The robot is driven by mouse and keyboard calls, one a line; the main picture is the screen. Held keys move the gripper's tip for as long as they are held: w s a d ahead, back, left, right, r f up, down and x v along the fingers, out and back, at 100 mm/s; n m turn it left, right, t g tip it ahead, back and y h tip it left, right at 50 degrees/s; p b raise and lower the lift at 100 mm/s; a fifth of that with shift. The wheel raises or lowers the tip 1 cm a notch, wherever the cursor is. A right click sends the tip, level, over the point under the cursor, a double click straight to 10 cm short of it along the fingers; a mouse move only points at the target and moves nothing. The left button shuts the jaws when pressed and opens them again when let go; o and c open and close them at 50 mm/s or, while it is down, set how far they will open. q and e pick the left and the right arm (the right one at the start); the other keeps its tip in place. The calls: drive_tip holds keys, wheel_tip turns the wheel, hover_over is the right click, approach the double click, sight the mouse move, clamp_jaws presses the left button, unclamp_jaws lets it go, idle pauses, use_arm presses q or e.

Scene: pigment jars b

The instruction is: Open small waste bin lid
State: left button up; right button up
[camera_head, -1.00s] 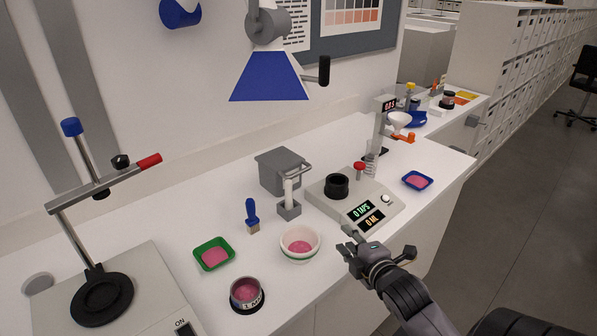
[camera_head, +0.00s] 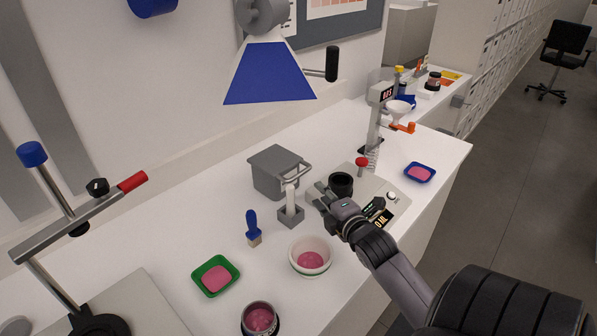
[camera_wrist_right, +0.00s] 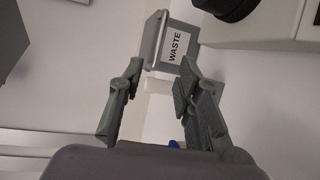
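The small waste bin (camera_head: 273,176) is a grey box on the white counter, against the wall side. Its flat grey lid (camera_head: 276,158) looks closed. In the right wrist view the bin (camera_wrist_right: 172,45) shows ahead of the fingers, with a white label reading WASTE. My right gripper (camera_head: 323,198) is over the front left of the tapping device, to the right of the bin and apart from it. In the wrist view its two fingers (camera_wrist_right: 162,76) are spread with nothing held between them. My left gripper is not in view.
A grey-and-white handled tool in a holder (camera_head: 291,207) stands between bin and gripper. The tapping device (camera_head: 398,197) with a black jar (camera_head: 341,183) lies under my gripper. A white bowl (camera_head: 310,244), blue brush (camera_head: 252,226) and green tray (camera_head: 203,266) stand in front.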

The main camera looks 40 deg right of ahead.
approach(301, 175)
drive_tip(key=w, duration=0.2)
drive_tip(key=x, duration=0.2)
drive_tip(key=p+x, duration=0.1)
drive_tip(key=x, duration=0.2)
drive_tip(key=p+x, duration=0.1)
drive_tip(key=x, duration=0.2)
drive_tip(key=shift+d+f, duration=0.15)
drive_tip(key=shift+d, duration=0.15)
drive_tip(key=shift+w+d+f, duration=0.1)
drive_tip(key=shift+w, duration=0.2)
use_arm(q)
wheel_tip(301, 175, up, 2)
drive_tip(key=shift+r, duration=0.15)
use_arm(e)
drive_tip(key=shift+c, duration=0.3)
clamp_jaws()
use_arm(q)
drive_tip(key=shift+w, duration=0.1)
